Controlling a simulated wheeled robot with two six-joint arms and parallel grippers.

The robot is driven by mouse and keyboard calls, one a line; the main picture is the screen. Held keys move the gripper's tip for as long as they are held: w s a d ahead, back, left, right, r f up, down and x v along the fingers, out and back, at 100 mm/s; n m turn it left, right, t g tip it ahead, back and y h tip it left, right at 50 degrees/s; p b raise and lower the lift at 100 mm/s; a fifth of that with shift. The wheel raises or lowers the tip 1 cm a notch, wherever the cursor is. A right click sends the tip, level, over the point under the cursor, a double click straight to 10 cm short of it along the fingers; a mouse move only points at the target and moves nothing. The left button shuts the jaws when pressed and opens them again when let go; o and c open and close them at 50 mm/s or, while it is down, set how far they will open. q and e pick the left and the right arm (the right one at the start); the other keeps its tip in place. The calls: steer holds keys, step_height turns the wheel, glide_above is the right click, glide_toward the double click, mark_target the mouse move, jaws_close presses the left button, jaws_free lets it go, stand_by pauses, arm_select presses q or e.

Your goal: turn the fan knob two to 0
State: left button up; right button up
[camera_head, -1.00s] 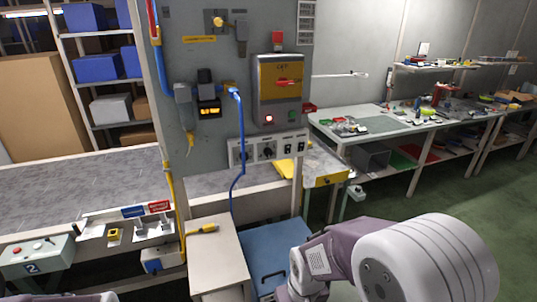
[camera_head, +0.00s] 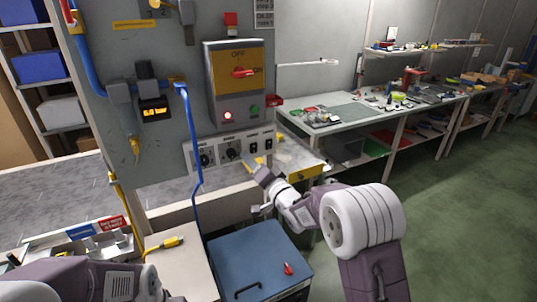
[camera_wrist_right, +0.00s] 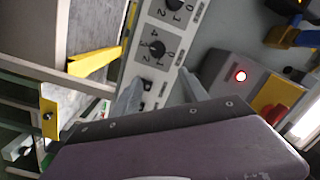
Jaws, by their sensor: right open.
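A pale panel under the grey control box carries two round black knobs side by side. I take the right one (camera_head: 233,154) as fan knob two; the other knob (camera_head: 205,158) is left of it. In the right wrist view the nearer knob (camera_wrist_right: 155,48), beside the switches, appears to be the same one, with numbers printed around it. Its exact setting is too small to read surely. My right gripper (camera_head: 254,190) is open and empty, just below and right of the knobs, apart from them. My left arm shows at the lower left; its gripper is out of view.
Black rocker switches (camera_head: 260,144) sit right of the knobs. A blue cable (camera_head: 196,150) hangs just left of them. The grey and yellow control box (camera_head: 237,85) is above. A yellow-edged table (camera_head: 308,172) is to the right, and a blue cabinet (camera_head: 255,262) stands below.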

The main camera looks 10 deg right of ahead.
mark_target(233, 155)
steer(key=w+a+p, duration=0.1)
steer(key=w+a, duration=0.1)
steer(key=w+a+f+p, duration=0.1)
steer(key=w+a+p, duration=0.1)
steer(key=w+a, duration=0.1)
steer(key=shift+w, duration=0.35)
steer(key=shift+w+a, duration=0.25)
steer(key=shift+w, duration=0.15)
arm_select(q)
steer(key=r, duration=0.2)
steer(key=s+r, duration=0.1)
steer(key=shift+s+a, duration=0.1)
steer(key=shift+a, duration=0.3)
arm_select(e)
steer(key=shift+w+f, duration=0.15)
steer(key=shift+w, duration=0.05)
jaws_close()
